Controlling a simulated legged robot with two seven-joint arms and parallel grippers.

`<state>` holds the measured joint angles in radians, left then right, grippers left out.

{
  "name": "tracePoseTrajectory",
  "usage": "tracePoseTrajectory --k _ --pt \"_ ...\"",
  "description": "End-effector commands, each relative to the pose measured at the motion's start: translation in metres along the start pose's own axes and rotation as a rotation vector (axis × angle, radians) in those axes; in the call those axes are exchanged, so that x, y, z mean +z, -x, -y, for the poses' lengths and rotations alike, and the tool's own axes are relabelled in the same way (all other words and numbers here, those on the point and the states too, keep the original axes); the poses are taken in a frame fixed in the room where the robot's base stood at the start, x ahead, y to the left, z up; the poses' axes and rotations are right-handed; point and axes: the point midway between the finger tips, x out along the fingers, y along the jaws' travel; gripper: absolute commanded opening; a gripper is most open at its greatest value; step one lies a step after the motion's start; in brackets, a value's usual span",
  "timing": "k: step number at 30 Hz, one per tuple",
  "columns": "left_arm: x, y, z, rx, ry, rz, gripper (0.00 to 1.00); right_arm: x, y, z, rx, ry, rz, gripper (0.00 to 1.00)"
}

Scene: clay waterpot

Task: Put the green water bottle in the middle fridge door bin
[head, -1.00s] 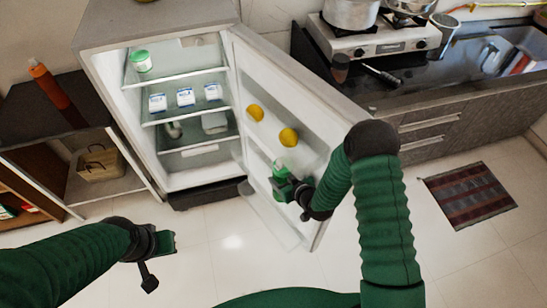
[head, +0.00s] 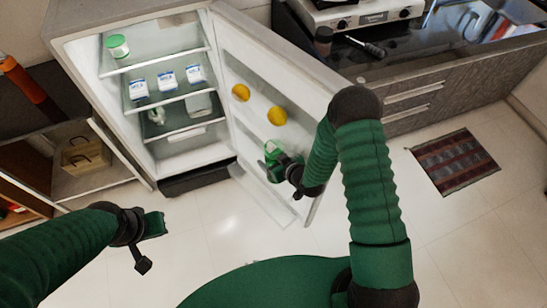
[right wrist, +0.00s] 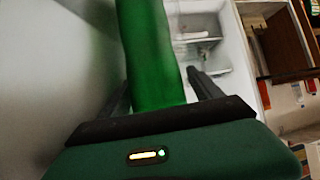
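The green water bottle (head: 272,152) is at the inner side of the open fridge door, below the two yellow fruits. In the right wrist view the bottle (right wrist: 152,55) stands up between the two fingers and fills nearly all the space between them. My right gripper (head: 281,166) is shut on it; its lower part is hidden. I cannot tell whether the bottle rests in a bin. The clear middle door bin (head: 250,134) is hard to make out. My left gripper (head: 150,240) is empty, low at the left over the floor; its finger gap is not clear.
The fridge (head: 85,80) stands open, with a green-lidded jar (head: 118,45) and several white tubs (head: 166,79) on its shelves. Yellow fruits (head: 277,116) sit in the door. A shelf unit with a basket (head: 87,154) is at left. The floor in front is clear.

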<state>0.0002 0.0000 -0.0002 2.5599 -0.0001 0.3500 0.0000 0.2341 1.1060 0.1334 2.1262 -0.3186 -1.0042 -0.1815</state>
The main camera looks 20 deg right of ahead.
Motion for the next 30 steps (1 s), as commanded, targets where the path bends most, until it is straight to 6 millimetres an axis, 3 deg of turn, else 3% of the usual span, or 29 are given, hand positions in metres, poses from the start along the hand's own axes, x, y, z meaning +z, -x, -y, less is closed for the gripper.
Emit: tracePoseTrajectory --k 5,8,15,21,30 --pt "-0.001 0.003 0.000 0.000 0.000 0.000 0.00 -0.003 0.002 0.000 0.000 0.000 0.000 0.73" --pt "0.000 0.001 0.000 0.000 0.000 0.000 0.00 -0.002 0.014 -0.001 0.001 0.000 0.000 0.73" --pt "0.001 -0.003 0.000 0.000 0.000 0.000 0.00 -0.001 0.076 -0.001 0.002 0.000 0.000 0.73" --pt "0.001 -0.004 0.000 0.000 0.000 0.000 0.00 -0.001 0.113 -0.001 0.002 0.000 0.000 0.73" --pt "0.001 -0.004 0.000 0.000 0.000 0.000 0.00 -0.002 0.121 0.000 0.000 0.000 0.000 0.73"
